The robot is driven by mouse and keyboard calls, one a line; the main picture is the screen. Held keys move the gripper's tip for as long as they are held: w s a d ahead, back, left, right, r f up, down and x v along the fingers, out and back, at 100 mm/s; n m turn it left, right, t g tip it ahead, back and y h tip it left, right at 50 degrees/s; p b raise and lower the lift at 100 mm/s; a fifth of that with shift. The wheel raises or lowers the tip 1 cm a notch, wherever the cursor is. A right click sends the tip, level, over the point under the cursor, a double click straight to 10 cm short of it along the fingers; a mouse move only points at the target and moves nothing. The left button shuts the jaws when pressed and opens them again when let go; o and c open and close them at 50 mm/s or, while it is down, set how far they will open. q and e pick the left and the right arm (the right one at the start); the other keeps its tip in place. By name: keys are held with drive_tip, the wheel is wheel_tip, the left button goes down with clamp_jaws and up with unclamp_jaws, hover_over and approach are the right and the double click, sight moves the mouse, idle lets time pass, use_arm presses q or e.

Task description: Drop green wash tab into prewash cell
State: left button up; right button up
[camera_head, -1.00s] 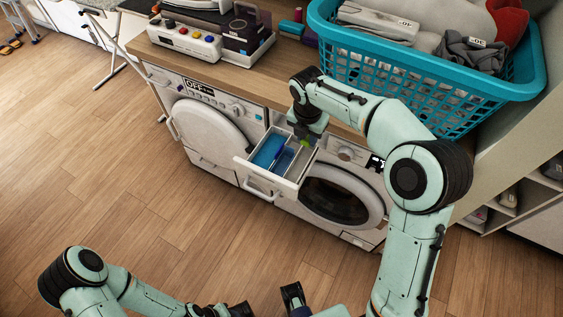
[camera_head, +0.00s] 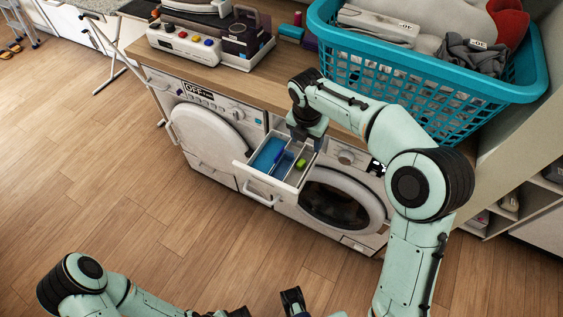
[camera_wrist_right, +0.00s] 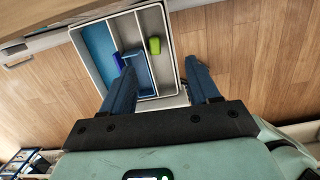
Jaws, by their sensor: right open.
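The green wash tab (camera_head: 301,163) lies in the right-hand compartment of the pulled-out detergent drawer (camera_head: 287,192). In the right wrist view, the tab (camera_wrist_right: 154,45) rests near that compartment's far half, clear of both fingers. The drawer (camera_wrist_right: 178,75) also has a blue left compartment (camera_wrist_right: 99,48) and a middle one with a blue insert (camera_wrist_right: 138,72). My right gripper (camera_head: 302,141) is open and empty just above the drawer; its spread fingers also show in the wrist view (camera_wrist_right: 162,78). My left gripper (camera_head: 262,308) is cut off at the bottom edge; its opening is unclear.
Two front-loading machines (camera_head: 210,137) stand under a wooden counter (camera_head: 225,85). A turquoise laundry basket (camera_head: 425,65) stands on the counter, close to my right arm. A device with coloured buttons (camera_head: 183,40) stands at the back.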

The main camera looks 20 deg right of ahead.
wheel_tip(320, 180, up, 12)
drive_tip(key=s+a+p, duration=0.1)
drive_tip(key=p, duration=0.1)
drive_tip(key=shift+a+f, duration=0.15)
drive_tip(key=shift+a, duration=0.05)
drive_tip(key=shift+s, duration=0.1)
